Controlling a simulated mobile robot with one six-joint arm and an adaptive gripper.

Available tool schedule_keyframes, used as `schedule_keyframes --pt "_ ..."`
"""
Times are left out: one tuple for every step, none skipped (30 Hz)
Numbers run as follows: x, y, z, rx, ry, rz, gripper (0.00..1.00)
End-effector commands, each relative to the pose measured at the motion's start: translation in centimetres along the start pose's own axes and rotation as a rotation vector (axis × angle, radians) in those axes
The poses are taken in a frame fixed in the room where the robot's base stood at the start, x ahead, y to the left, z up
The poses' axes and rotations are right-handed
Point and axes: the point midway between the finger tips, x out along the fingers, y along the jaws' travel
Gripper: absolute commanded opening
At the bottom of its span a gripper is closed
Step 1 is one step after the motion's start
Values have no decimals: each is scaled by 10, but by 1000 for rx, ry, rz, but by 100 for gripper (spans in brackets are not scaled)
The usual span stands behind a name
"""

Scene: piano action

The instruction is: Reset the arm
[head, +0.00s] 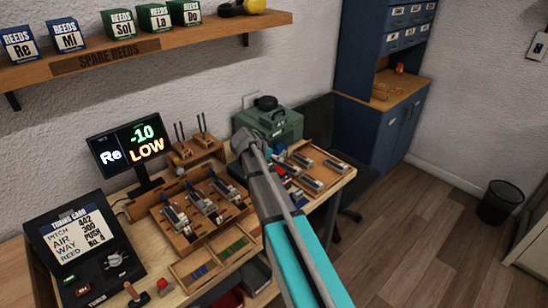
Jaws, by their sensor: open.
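My arm (268,195), grey and teal, rises from the bottom of the head view over the workbench. It bends at a grey joint (246,142) near the green case (268,124). A small teal part shows just right of that joint. My gripper's fingers cannot be made out; the arm hides what lies behind it.
The wooden bench holds a rack (158,232) of reed parts, a tray (328,187) on the right, a display (131,149) reading "Re -10 LOW" and a tuning panel (82,245). A shelf (140,50) with reed boxes hangs above. Open floor lies right, with a bin (499,203).

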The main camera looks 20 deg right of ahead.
Motion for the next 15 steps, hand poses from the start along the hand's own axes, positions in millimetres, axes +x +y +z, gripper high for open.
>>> schedule_keyframes --pt "0 0 0 0 0 0 63" --pt "0 0 0 0 0 0 63" --pt "0 0 0 0 0 0 63" --pt "0 0 0 0 0 0 63" --pt "0 0 0 0 0 0 63" --pt "0 1 1 -2 -2 0 63" --pt "-1 1 1 -5 -4 0 63" --pt "-1 2 2 -9 -7 0 63" --pt "-2 4 4 -17 -13 0 63" --pt "-2 6 7 -25 -20 -1 63" --pt "-3 9 9 -36 -28 -1 63" --pt "-5 13 13 -55 -40 -3 63" --pt "-6 16 17 -72 -53 -4 63" --pt "-8 20 22 -91 -67 -6 63" --pt "-10 26 28 -122 -89 -10 63"
